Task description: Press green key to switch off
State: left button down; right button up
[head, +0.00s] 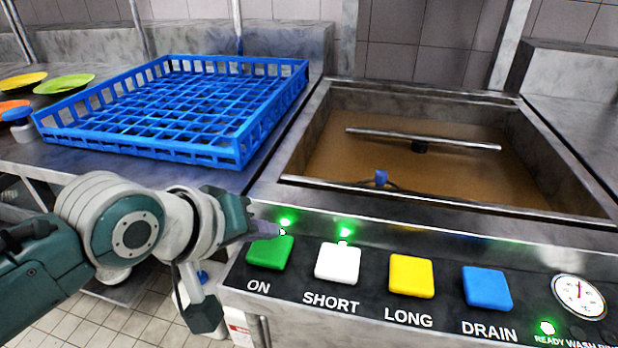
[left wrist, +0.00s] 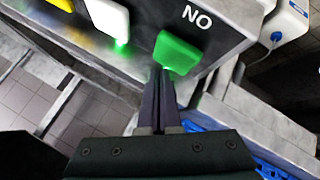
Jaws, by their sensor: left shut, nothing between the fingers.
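The green key (head: 269,252) sits at the left end of the dark control panel, above the label ON. A green light glows just above it. My left gripper (head: 280,231) is shut and empty, its fingertips at the upper edge of the green key in the head view. In the left wrist view the green key (left wrist: 178,52) lies just beyond the tips of the shut fingers (left wrist: 164,75). I cannot tell whether the tips touch it. My right gripper is in neither view.
Right of the green key are a white key (head: 338,263), a yellow key (head: 411,276) and a blue key (head: 487,288). Lights glow above the white key and by READY. A gauge (head: 579,296) is at far right. Behind are a basin (head: 450,205) of brown water and a blue rack (head: 240,150).

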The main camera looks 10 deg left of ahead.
aim_at(266, 252)
pick_arm(q)
jog(key=shift+f, duration=0.15)
jog(key=shift+f, duration=0.3)
jog(key=shift+f+b, duration=0.5)
jog(key=shift+f, duration=0.1)
dwell(0.5)
dwell(0.4)
jog(key=shift+r+p, duration=1)
jog(key=shift+p, duration=0.15)
jog(key=shift+r, duration=0.1)
notch_tip(266, 252, up, 5)
jog(key=p, duration=0.5)
jog(key=shift+p, duration=0.3)
